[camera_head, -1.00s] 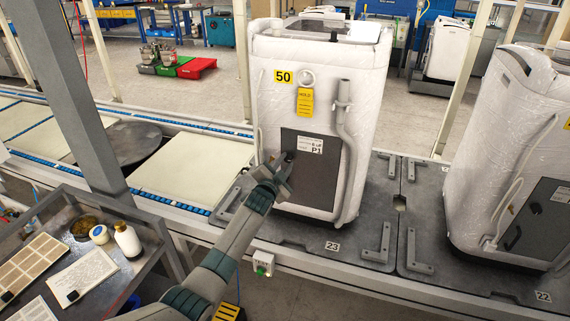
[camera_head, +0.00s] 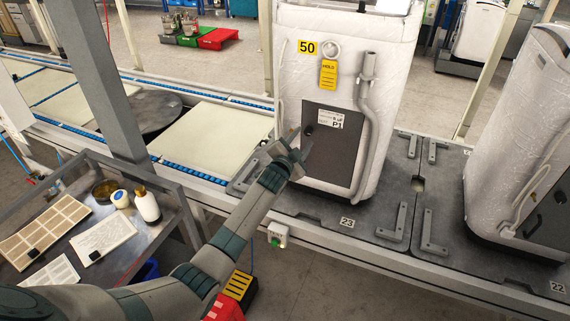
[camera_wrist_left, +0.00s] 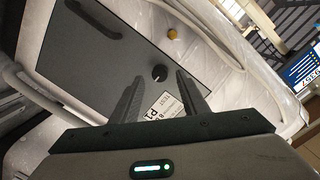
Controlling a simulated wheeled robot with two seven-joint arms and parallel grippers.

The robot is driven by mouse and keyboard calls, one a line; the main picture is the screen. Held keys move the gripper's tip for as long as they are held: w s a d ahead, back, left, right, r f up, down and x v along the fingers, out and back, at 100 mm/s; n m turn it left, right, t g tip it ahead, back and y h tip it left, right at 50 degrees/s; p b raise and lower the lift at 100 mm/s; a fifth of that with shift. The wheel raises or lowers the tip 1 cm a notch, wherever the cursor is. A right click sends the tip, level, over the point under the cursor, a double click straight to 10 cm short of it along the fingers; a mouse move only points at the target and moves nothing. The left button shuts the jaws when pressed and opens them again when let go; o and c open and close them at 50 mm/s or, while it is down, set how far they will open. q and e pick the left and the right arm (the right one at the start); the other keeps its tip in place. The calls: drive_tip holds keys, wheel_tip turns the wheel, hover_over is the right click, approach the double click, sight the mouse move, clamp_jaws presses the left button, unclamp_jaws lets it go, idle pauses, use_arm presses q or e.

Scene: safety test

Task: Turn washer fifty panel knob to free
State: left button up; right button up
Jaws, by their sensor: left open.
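Washer fifty (camera_head: 345,85) is a white, film-wrapped machine with a yellow "50" label (camera_head: 307,48). Its dark panel (camera_head: 335,165) has a white "P1" sticker. The small black panel knob (camera_head: 308,130) is near the panel's upper left; in the left wrist view the knob (camera_wrist_left: 160,73) shows ahead, between the fingertips in the picture. My left gripper (camera_head: 300,148) is open, just in front of the panel's left edge, below the knob in the head view. The wrist view shows both fingers (camera_wrist_left: 159,78) apart with nothing between them; contact with the knob cannot be told. My right gripper is not seen.
A grey hose (camera_head: 368,110) runs down the washer's right side. A yellow hold tag (camera_head: 328,75) hangs above the panel. A dark handle (camera_wrist_left: 92,18) and small yellow knob (camera_wrist_left: 172,33) show in the wrist view. Another wrapped washer (camera_head: 515,130) stands right. A cart (camera_head: 180,235) stands left.

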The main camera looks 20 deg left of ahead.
use_arm(q)
drive_tip(key=s+r+b, duration=0.1)
drive_tip(key=s+b, duration=0.2)
drive_tip(key=s, duration=1.1)
drive_tip(key=shift+s+a, duration=0.25)
drive_tip(key=shift+s, duration=0.1)
drive_tip(key=s+f+n+g, duration=0.15)
drive_tip(key=s+f, duration=0.25)
drive_tip(key=f, duration=0.9)
drive_tip(key=s+f+n+g, duration=0.1)
drive_tip(key=s+f+g, duration=0.3)
drive_tip(key=f, duration=0.8)
drive_tip(key=s+f+n+g, duration=0.1)
drive_tip(key=s+f, duration=0.4)
drive_tip(key=f, duration=0.8)
drive_tip(key=s+f+n+g+b, duration=0.1)
drive_tip(key=s+f+g, duration=0.2)
drive_tip(key=s+f, duration=0.95)
drive_tip(key=s+f+n+g+b, duration=0.1)
drive_tip(key=s+f+g, duration=0.2)
drive_tip(key=s+f, duration=1)
drive_tip(key=s+f+g, duration=0.1)
drive_tip(key=s+f, duration=0.1)
drive_tip(key=s, duration=1.1)
drive_tip(key=s+f+n+g, duration=0.1)
drive_tip(key=s+f+g, duration=0.1)
drive_tip(key=s, duration=1.1)
drive_tip(key=shift+d+y, duration=0.3)
drive_tip(key=shift+d, duration=0.15)
drive_tip(key=shift+g, duration=0.25)
